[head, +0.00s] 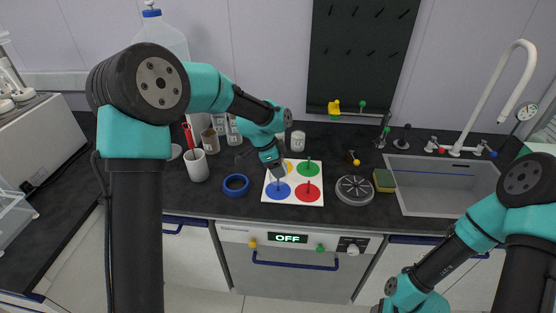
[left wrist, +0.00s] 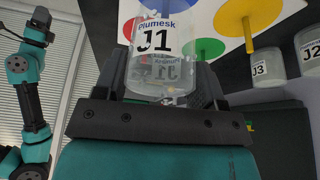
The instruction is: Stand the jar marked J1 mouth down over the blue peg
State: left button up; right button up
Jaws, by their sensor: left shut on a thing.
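The clear jar marked J1 (left wrist: 158,50) is between the fingers of my left gripper (left wrist: 165,90), which is shut on it. Its label reads upright in the left wrist view; I cannot tell which end is its mouth. In the head view my left gripper (head: 272,160) is just above and behind the blue disc (head: 279,191) on the white board (head: 296,201). The blue peg (head: 278,182) stands on that disc, partly hidden near the gripper. The held jar is hard to make out in the head view. My right gripper is not clearly in view.
Jars J3 (left wrist: 261,69) and J2 (left wrist: 311,55) stand beyond the board. Red (head: 308,191) and green (head: 307,168) discs with pegs adjoin the blue one. A blue tape ring (head: 236,185) and white mug (head: 197,166) are left; a round grey item (head: 354,190) and sink are right.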

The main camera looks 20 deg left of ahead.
pick_arm(q)
jog(key=shift+f, duration=2.45)
jog(key=o, duration=1)
jog(key=shift+o, duration=0.2)
jog(key=v, duration=1.7)
jog(key=shift+a+r, duration=0.15)
jog(key=shift+r, duration=0.05)
jog(key=shift+f, duration=0.1)
